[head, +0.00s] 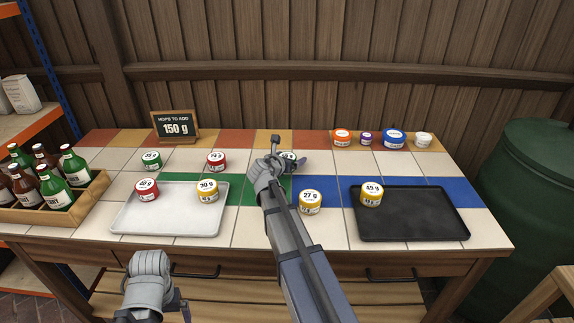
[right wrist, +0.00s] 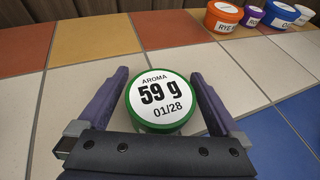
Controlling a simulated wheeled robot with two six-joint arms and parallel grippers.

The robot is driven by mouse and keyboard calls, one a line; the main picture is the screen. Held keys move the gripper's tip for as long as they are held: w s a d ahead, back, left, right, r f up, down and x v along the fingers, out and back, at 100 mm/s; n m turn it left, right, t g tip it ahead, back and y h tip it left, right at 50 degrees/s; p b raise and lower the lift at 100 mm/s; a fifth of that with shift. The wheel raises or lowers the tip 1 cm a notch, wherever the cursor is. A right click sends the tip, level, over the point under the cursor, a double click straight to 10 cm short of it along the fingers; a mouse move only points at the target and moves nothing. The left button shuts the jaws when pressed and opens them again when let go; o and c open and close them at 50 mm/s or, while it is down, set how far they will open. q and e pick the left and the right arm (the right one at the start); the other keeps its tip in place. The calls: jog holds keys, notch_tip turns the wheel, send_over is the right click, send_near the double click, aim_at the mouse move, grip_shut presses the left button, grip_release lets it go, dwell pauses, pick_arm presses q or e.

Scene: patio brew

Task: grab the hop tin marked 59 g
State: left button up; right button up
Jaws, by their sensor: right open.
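The 59 g hop tin (right wrist: 160,104) has a green rim and a white top reading "AROMA 59 g 01/28". In the right wrist view it stands upright on pale tiles, between the two purple fingers of my right gripper (right wrist: 158,76). The fingers are open, one on each side of the tin, with the lid face toward the camera. In the head view my right gripper (head: 287,155) is at the middle back of the table and partly hides the tin (head: 289,155). My left gripper (head: 152,307) is low at the front, its jaws unclear.
Other tins stand around: green (head: 151,159), red (head: 216,160), and yellow 27 g (head: 310,203). The white tray (head: 178,225) and black tray (head: 425,215) each hold tins. Coloured tubs (head: 394,139) line the back right. A bottle crate (head: 92,192) is left; a sign (head: 176,127) reads 150 g.

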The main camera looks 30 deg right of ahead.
aim_at(290, 153)
jog(key=shift+c, duration=0.2)
jog(key=c, duration=1.2)
jog(key=shift+r, duration=0.15)
jog(key=shift+c, duration=0.2)
notch_tip(290, 153, up, 10)
jog(key=p, duration=1)
